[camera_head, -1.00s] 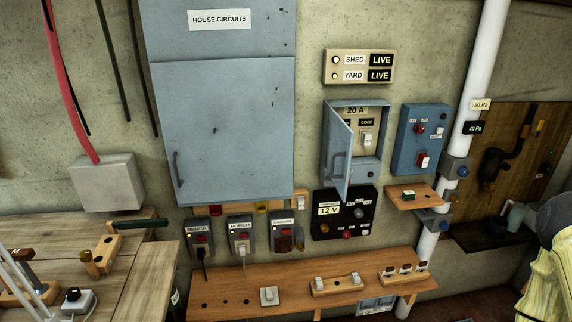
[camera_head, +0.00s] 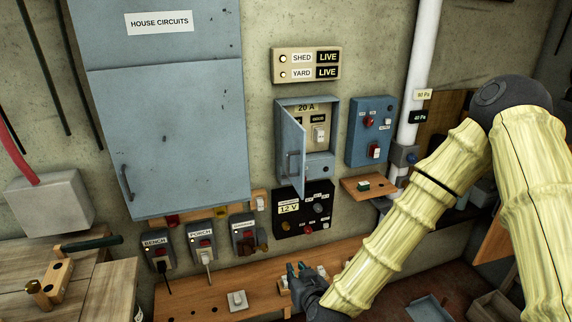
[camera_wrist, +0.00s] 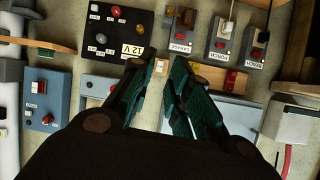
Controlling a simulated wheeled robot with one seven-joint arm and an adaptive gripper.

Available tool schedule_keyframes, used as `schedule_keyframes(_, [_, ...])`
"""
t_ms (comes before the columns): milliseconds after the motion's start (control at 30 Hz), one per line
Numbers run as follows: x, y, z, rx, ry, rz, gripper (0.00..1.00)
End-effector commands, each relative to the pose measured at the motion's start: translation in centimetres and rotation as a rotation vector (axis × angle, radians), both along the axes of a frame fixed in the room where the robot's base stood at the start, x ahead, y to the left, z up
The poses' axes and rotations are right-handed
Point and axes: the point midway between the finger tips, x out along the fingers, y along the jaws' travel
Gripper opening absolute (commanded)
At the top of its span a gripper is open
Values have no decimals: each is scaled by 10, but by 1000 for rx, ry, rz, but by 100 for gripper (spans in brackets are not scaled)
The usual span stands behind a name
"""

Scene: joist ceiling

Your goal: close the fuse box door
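The fuse box (camera_head: 331,160) is a small grey-blue wall box marked 20 A, with a switch inside. Its door (camera_head: 291,150) is hinged on the left and stands wide open towards me, with a dark handle. My gripper (camera_head: 297,268) is low in front of the wooden shelf, below the fuse box and apart from the door. In the wrist view, which is upside down, the two teal fingers (camera_wrist: 158,70) are spread with a gap between them and nothing held. There the fingers hide much of the fuse box.
The large House Circuits cabinet (camera_head: 170,130) is shut, left of the fuse box. A black 12 V box (camera_head: 304,208) sits just below the fuse box, and a blue switch box (camera_head: 371,130) is to its right. A small ledge (camera_head: 369,188) and a white pipe (camera_head: 420,70) stand right.

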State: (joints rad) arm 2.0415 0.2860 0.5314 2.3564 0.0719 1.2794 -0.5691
Motion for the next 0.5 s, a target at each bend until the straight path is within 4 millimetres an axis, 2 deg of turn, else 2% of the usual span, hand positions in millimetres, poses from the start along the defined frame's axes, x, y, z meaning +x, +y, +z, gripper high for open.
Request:
schedule_keyframes(33, [21, 7, 43, 9, -93, -18, 19])
schedule_keyframes(100, [42, 13, 95, 8, -207, -44, 19])
schedule_keyframes(200, [61, 16, 158, 5, -334, -83, 19])
schedule_keyframes(333, [71, 16, 210, 2, -434, -125, 19])
schedule_keyframes(400, [74, 15, 225, -1, -461, -137, 19])
schedule_keyframes(500, [79, 15, 235, -1, -478, -146, 19])
